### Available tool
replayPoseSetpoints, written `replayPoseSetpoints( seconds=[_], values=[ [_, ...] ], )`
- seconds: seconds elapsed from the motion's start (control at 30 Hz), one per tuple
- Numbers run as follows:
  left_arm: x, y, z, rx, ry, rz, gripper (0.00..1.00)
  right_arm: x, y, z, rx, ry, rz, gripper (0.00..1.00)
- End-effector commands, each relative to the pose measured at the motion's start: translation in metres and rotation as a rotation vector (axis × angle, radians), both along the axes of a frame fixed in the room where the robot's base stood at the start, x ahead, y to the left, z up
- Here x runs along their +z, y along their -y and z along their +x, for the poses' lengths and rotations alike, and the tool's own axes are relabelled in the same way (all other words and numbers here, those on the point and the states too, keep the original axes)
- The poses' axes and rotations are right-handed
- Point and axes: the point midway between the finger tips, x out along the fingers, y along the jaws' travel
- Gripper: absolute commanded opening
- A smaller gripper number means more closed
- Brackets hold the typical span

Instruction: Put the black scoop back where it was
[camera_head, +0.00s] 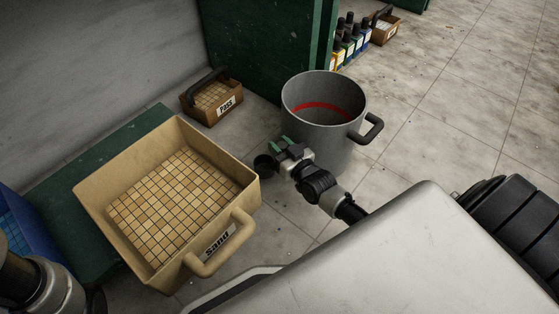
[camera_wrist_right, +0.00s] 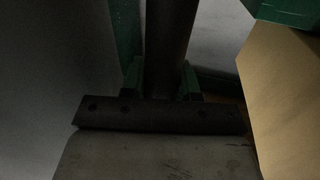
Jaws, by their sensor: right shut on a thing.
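The black scoop (camera_head: 265,166) is beside my right gripper (camera_head: 283,146), between the tan "sand" bin and the grey pot; only part of it shows. In the right wrist view its dark handle (camera_wrist_right: 168,50) stands between the green fingertips of my right gripper (camera_wrist_right: 162,82), which is shut on it. The scoop's bowl is partly hidden by the gripper, and its contents cannot be made out. Part of my left arm shows at the lower left, but its gripper jaws do not.
The "sand" bin (camera_head: 245,178) holds tan tiles and stands by a green platform (camera_head: 60,205). The grey pot (camera_head: 318,140) has a red line inside. A brown "PASS" box (camera_head: 205,117) stands behind. Bottles (camera_head: 350,40) and another brown box (camera_head: 385,30) are farther back.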

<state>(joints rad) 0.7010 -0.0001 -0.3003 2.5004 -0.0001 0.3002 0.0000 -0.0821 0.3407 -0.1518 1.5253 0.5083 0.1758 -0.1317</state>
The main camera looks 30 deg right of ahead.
Motion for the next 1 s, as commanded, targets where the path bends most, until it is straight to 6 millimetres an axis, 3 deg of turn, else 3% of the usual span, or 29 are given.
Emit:
replayPoseSetpoints(
  seconds=[0.37, 0.8, 0.83, 0.97, 1.0],
  values=[
    [-0.041, 0.0, 0.0, 0.0, 0.001, 0.001, 0.43, -0.041, 0.0, 0.0, 0.001, 0.0, 0.001, 0.04],
    [-0.042, 0.0, 0.0, 0.0, -0.002, 0.0, 0.43, -0.044, 0.0, 0.0, 0.001, -0.001, 0.0, 0.04],
    [-0.042, 0.0, 0.0, 0.0, -0.002, 0.0, 0.43, -0.043, 0.0, 0.0, 0.001, -0.002, 0.0, 0.35],
    [-0.041, 0.0, 0.0, 0.0, -0.002, 0.0, 0.43, -0.043, 0.0, 0.0, 0.001, -0.001, 0.0, 0.55],
    [-0.041, 0.0, 0.0, 0.0, -0.002, 0.0, 0.43, -0.043, 0.0, 0.0, 0.001, -0.001, 0.0, 0.56]
  ],
)
